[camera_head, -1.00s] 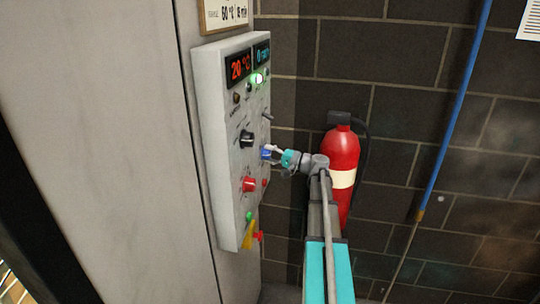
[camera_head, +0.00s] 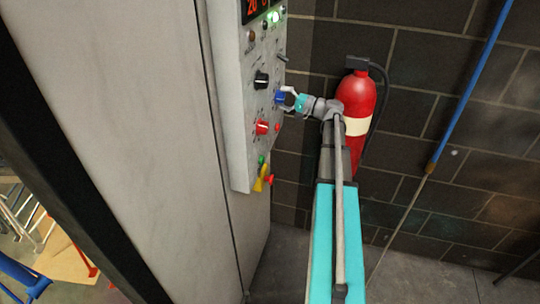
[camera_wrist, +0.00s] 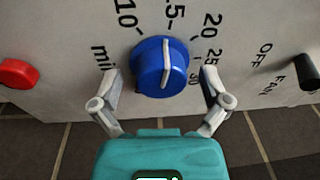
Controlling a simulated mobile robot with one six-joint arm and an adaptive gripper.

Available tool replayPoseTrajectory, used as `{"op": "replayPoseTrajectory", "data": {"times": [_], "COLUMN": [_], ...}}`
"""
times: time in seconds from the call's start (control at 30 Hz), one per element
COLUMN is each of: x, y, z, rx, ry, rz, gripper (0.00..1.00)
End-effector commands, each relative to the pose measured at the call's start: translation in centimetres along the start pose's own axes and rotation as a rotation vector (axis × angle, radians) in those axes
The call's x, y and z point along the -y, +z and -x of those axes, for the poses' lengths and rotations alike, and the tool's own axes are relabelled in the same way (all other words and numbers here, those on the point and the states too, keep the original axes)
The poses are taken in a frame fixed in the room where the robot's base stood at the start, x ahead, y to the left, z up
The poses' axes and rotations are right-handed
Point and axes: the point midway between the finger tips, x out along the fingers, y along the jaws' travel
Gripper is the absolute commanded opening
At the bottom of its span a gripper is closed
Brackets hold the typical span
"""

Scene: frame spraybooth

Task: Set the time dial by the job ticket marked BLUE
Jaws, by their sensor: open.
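The time dial is a blue round knob with a white pointer line (camera_wrist: 151,66), on the grey control panel (camera_head: 232,125). In the wrist view its line points up toward the partly cut-off mark between 10 and 20; 25, 30 and "min" also show around it. The dial appears small in the head view (camera_head: 279,99). My gripper (camera_wrist: 160,88) is open, its two fingers on either side of the dial with visible gaps. In the head view my gripper (camera_head: 288,98) is at the panel. No job ticket is in view now.
A black knob (camera_head: 261,79) is above the dial and a red knob (camera_head: 262,127) below it. A yellow handle (camera_head: 260,180) is lower on the panel. A red fire extinguisher (camera_head: 358,105) stands behind my arm, with a blue pole (camera_head: 468,85) at right.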

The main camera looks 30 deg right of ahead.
Motion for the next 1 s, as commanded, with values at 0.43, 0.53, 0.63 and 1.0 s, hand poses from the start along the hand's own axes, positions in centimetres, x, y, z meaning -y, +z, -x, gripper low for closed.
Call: {"op": "replayPoseTrajectory", "data": {"times": [0.43, 0.53, 0.63, 1.0], "x": [0.09, 0.10, 0.10, 0.12], "y": [0.04, 0.05, 0.05, 0.04], "z": [0.04, 0.04, 0.05, 0.07], "rx": [-0.016, -0.021, -0.025, -0.043], "ry": [0.023, 0.029, 0.036, 0.059], "rz": [-0.221, -0.285, -0.348, -0.583], "gripper": [0.96, 0.96, 0.96, 0.96]}}
